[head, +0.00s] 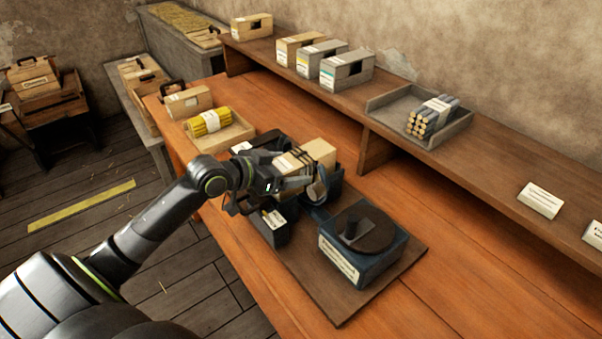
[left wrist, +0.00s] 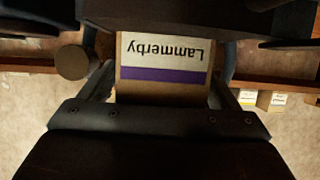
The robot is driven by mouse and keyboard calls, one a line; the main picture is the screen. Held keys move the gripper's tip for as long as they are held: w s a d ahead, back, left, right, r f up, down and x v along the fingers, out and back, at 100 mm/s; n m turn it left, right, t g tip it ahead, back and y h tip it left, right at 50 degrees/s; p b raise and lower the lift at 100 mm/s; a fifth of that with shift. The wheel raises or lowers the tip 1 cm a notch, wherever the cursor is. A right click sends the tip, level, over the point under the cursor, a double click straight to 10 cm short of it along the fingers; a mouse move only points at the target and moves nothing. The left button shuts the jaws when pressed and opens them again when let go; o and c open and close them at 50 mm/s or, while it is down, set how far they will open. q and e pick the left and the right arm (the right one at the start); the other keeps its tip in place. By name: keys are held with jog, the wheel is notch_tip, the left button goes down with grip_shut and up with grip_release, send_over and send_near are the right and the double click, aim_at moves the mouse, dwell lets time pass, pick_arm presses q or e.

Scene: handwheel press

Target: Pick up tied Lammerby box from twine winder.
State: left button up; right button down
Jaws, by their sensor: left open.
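The Lammerby box (head: 318,152) is a tan carton with dark twine around it. It sits in the dark twine winder (head: 334,186) on the workbench. In the left wrist view its label (left wrist: 165,56), white with a purple band, reads Lammerby upside down, close in front of the camera. My left gripper (head: 290,184) is open at the near side of the box, with its fingers by the box. I cannot tell whether they touch it. The gripper hides part of the box and winder. My right gripper is not in view.
A blue block with a dark round top (head: 362,243) stands on the board (head: 340,303) to the right. A tray of yellow rods (head: 230,136) stands behind left. The back shelf (head: 300,80) holds several boxes and a grey tray (head: 455,128). The bench's front right is clear.

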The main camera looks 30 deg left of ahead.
pick_arm(q)
jog(key=shift+c, duration=0.4)
jog(key=c, duration=1)
jog(key=shift+r, duration=0.15)
